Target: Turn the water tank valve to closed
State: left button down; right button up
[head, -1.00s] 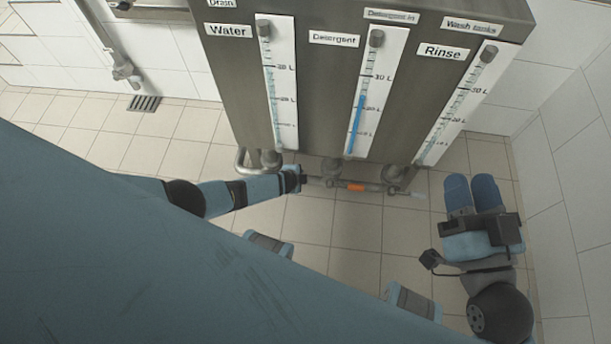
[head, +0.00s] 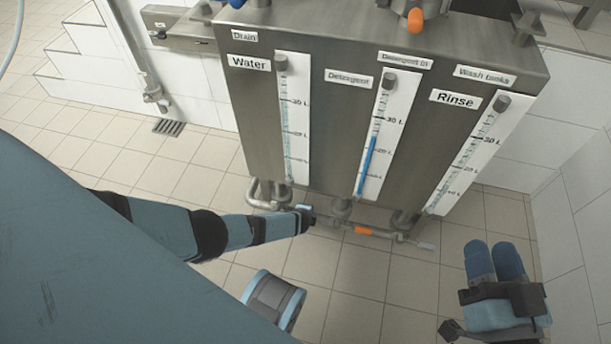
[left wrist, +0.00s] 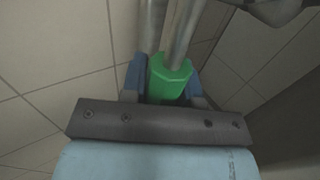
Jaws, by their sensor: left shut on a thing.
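The water tank section, labelled Water (head: 249,63), is the left part of the steel tank unit, with a gauge strip (head: 293,120) on its front. Pipes (head: 262,195) run under it. My left gripper (head: 304,216) is at this pipework below the Water gauge. In the left wrist view its blue fingers (left wrist: 167,80) are shut on a green valve handle (left wrist: 170,78), one finger on each side. The fingers hide the handle in the head view. My right gripper (head: 496,260) is off to the right, away from the tank, its blue fingers together and empty.
An orange piece (head: 363,230) and a pale handle tip (head: 425,246) sit on the pipework to the right. An orange-ended part (head: 415,20) stands on top of the tank. A floor drain (head: 169,127) lies at left. Tiled floor is free in front.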

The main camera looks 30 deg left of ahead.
pick_arm(q)
jog(key=shift+a, duration=0.1)
jog(key=c, duration=1.1)
grip_release()
jog(key=shift+f, duration=0.1)
jog(key=shift+c, duration=0.2)
pick_arm(e)
jog(key=shift+w, duration=0.1)
